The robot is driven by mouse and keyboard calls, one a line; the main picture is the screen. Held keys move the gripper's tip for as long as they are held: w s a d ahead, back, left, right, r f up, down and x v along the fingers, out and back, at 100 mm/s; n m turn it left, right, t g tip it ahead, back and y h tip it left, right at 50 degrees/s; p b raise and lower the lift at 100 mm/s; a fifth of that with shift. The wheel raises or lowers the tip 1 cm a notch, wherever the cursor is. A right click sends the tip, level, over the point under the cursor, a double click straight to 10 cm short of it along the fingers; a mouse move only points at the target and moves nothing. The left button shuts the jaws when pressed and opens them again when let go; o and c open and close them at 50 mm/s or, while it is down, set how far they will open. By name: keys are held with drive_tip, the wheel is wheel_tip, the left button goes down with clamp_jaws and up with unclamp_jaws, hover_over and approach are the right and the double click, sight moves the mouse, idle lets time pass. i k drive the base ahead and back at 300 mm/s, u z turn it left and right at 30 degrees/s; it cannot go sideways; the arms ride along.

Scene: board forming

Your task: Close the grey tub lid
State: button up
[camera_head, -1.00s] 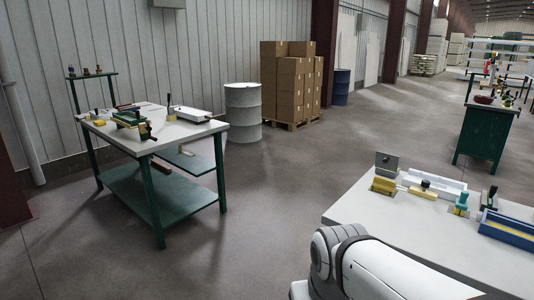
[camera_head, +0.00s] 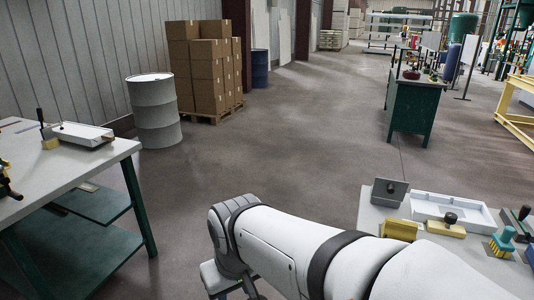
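A dark grey upright plate (camera_head: 388,191) with a small knob stands at the back left corner of the right table. It looks like a raised lid, tilted open. The tub under it cannot be made out from here. My white arm (camera_head: 300,245) crosses the lower middle of the head view, in front of and left of that table.
Near the plate on the right table (camera_head: 375,222) are a white tray (camera_head: 452,208), yellow blocks (camera_head: 400,230) and a teal brush (camera_head: 503,240). A left workbench (camera_head: 105,155), drum (camera_head: 155,110) and stacked boxes (camera_head: 205,70) stand beyond clear floor.

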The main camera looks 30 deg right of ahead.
sight(389, 193)
drive_tip(key=i, duration=2.75)
drive_tip(key=z, duration=4.05)
drive_tip(key=i, duration=1)
drive_tip(key=z, duration=0.05)
